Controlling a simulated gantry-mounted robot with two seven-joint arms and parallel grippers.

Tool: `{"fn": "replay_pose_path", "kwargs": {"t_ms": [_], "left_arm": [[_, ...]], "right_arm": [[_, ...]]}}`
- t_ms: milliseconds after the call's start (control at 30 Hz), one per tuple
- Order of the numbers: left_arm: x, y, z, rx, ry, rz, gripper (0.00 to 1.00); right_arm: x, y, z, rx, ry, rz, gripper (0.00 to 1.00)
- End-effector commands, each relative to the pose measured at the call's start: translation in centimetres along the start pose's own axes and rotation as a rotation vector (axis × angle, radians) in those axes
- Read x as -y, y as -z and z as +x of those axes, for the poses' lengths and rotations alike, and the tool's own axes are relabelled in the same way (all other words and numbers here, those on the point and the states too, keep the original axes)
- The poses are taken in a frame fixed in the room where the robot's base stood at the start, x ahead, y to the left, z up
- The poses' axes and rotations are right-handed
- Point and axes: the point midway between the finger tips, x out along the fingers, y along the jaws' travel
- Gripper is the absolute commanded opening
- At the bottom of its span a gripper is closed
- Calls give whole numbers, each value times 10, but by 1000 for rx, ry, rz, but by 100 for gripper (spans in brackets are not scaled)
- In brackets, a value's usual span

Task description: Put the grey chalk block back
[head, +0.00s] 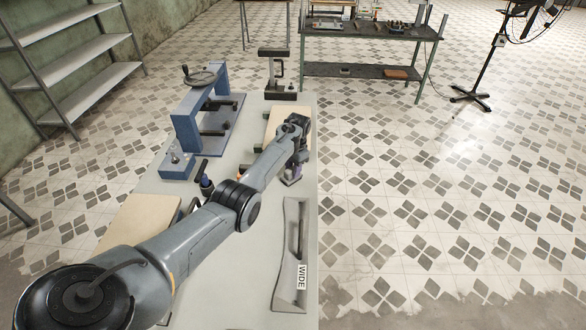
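My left arm reaches from the lower left across the grey workbench (235,290). My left gripper (293,172) points down near the bench's right edge, just beyond the far end of a long grey curved piece labelled WIDE (280,288). A small purplish-grey shape shows at the fingertips, too small to tell whether it is the chalk block or whether the fingers are closed on it. I cannot make out the grey chalk block for sure. My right gripper is not in view.
A blue press (186,128) with a handwheel stands on the bench's far left. A dark-handled tool (205,182) lies before it. Pale boards lie at the near left (135,220) and beyond my wrist (273,118). A black stand (278,75) is at the far end.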

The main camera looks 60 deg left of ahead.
Motion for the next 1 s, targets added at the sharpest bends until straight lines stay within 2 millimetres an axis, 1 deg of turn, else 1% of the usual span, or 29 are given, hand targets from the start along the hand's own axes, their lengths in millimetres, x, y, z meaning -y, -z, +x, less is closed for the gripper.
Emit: {"fn": "replay_pose_path", "kwargs": {"t_ms": [33,133,167,467,567,667,867,1000], "left_arm": [[0,0,0,0,0,0,41],[0,0,0,0,0,0,56],[0,0,0,0,0,0,59],[0,0,-1,0,0,0,59],[0,0,-4,0,0,0,59],[0,0,-10,0,0,0,59],[1,0,-29,0,0,0,59],[1,0,-48,0,0,1,59]], "right_arm": [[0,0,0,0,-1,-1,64],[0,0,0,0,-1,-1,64],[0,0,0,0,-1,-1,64],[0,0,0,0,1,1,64],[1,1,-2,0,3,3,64],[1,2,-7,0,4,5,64],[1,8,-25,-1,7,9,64],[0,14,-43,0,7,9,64]]}}
